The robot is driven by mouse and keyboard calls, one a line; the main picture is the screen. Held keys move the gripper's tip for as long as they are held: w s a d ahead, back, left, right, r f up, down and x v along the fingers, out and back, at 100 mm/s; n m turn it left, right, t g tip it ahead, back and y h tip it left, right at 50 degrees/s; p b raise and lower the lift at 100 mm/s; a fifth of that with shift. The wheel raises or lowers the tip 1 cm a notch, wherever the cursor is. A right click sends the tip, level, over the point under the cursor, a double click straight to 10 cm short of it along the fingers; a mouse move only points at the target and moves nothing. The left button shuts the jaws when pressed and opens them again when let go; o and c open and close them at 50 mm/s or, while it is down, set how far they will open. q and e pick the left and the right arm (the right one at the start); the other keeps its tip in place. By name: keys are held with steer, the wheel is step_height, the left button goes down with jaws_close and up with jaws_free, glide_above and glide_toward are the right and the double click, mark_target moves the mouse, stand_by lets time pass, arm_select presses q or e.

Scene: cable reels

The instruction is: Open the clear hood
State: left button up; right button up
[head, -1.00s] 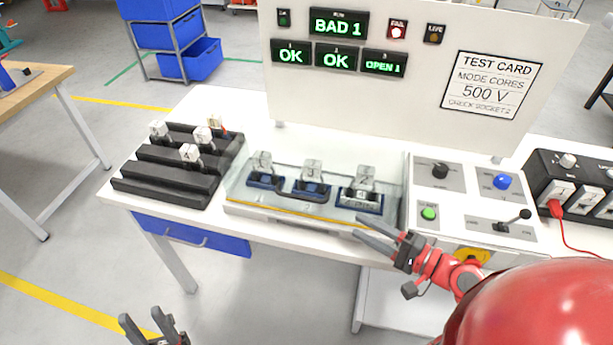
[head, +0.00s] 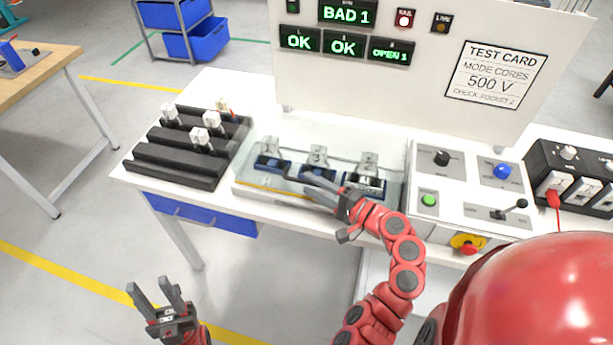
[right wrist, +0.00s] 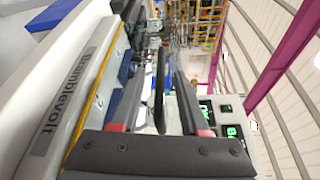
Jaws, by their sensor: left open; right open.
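The clear hood (head: 222,183) is a low transparent box on the bench. It is down over several sockets that hold white-and-blue reels or plugs, with a yellow strip along its front edge. My right gripper (head: 312,183) is open at the hood's front, its fingers reaching over the middle sockets in the head view. In the right wrist view its two fingers (right wrist: 150,95) are apart, with a dark bar between them; whether they touch the hood I cannot tell. My left gripper (head: 155,290) is open and empty, low in front of the bench.
A black rack (head: 175,165) with several plugs stands left of the hood. A control panel (head: 465,170) with knobs, a green button and a lever is to the right. A display board (head: 400,100) rises behind. A black power box (head: 575,180) is far right.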

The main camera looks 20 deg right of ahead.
steer(key=shift+x, duration=1.2)
jaws_close()
stand_by(0.6)
